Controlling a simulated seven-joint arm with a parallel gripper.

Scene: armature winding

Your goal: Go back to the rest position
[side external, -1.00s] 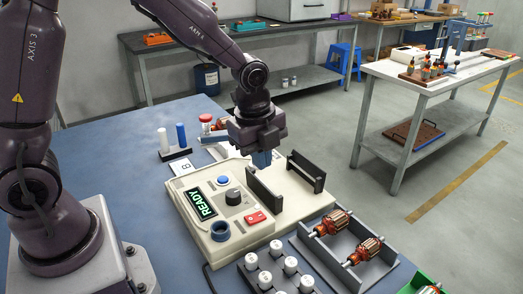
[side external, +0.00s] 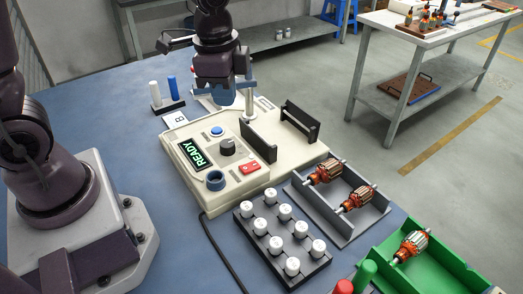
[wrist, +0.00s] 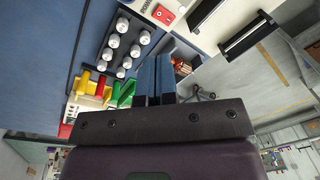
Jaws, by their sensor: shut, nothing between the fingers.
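My gripper (side external: 223,98) hangs above the back edge of the cream winding machine (side external: 182,133), its blue fingers pointing down. It is empty, and its fingers lie side by side in the wrist view (wrist: 157,75). The machine's display (side external: 195,153) reads READY. A blue button (side external: 217,130), a black knob (side external: 227,146) and a red switch (side external: 250,167) are on its top. Two dark upright plates (side external: 258,140) stand on the machine with nothing between them. My gripper hides part of the machine's back area.
A grey tray (side external: 352,232) holds two copper armatures (side external: 325,171). A green tray (side external: 440,270) holds another armature (side external: 411,245). A dark rack (side external: 270,255) carries several white spools. A small stand (side external: 170,105) holds a white and a blue rod. The blue table (side external: 120,120) is clear at left.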

